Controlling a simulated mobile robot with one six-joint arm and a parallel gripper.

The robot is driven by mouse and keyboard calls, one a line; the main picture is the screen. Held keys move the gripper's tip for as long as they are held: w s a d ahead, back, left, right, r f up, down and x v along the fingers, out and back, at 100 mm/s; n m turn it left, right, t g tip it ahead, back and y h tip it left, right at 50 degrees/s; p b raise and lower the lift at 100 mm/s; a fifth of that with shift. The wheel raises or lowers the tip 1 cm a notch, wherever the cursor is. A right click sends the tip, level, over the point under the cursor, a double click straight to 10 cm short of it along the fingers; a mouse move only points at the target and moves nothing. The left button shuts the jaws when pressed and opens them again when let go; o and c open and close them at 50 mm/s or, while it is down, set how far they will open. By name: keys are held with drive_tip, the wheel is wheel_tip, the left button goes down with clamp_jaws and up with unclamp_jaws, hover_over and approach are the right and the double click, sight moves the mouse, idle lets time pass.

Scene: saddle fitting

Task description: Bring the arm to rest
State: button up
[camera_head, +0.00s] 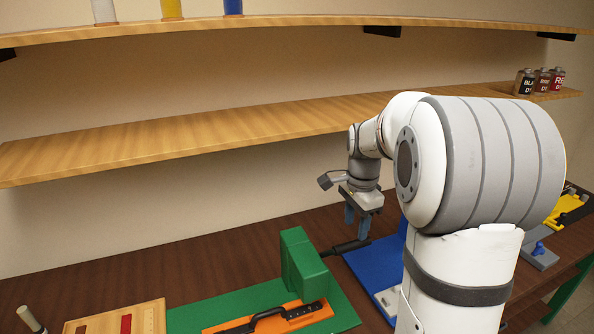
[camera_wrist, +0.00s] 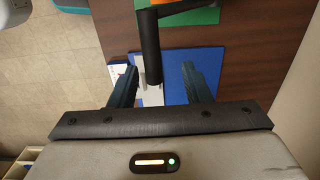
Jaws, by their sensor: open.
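My gripper (camera_head: 358,222) is open and hangs above the bench, pointing down, near the blue mat (camera_head: 380,262). In the wrist view my two gripper fingers (camera_wrist: 158,82) stand apart on either side of a dark cylindrical handle or bar (camera_wrist: 150,45). I cannot tell whether the fingers touch it; a gap shows on both sides. The dark bar also shows in the head view (camera_head: 345,247), beside a green block (camera_head: 302,262). Most of my arm is in the head view, and its large upper part hides some of the bench at right.
A green mat (camera_head: 190,318) carries an orange tool holder (camera_head: 300,316). A wooden tray (camera_head: 140,318) lies at left. A wooden shelf (camera_head: 150,135) runs behind my arm, with several labelled bottles (camera_head: 540,82) at its right end. A grey and blue clamp (camera_head: 540,250) stands at right.

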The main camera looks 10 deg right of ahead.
drive_tip(key=s+a+f+n+t+b, duration=0.1)
drive_tip(key=s+a+n+b, duration=0.1)
drive_tip(key=s+a+n, duration=0.3)
drive_tip(key=s+a+f+n+t+b, duration=0.2)
drive_tip(key=s+n, duration=0.8)
drive_tip(key=s, duration=0.6)
drive_tip(key=a+b, duration=0.1)
drive_tip(key=a, duration=0.1)
drive_tip(key=shift+a+n, duration=0.4)
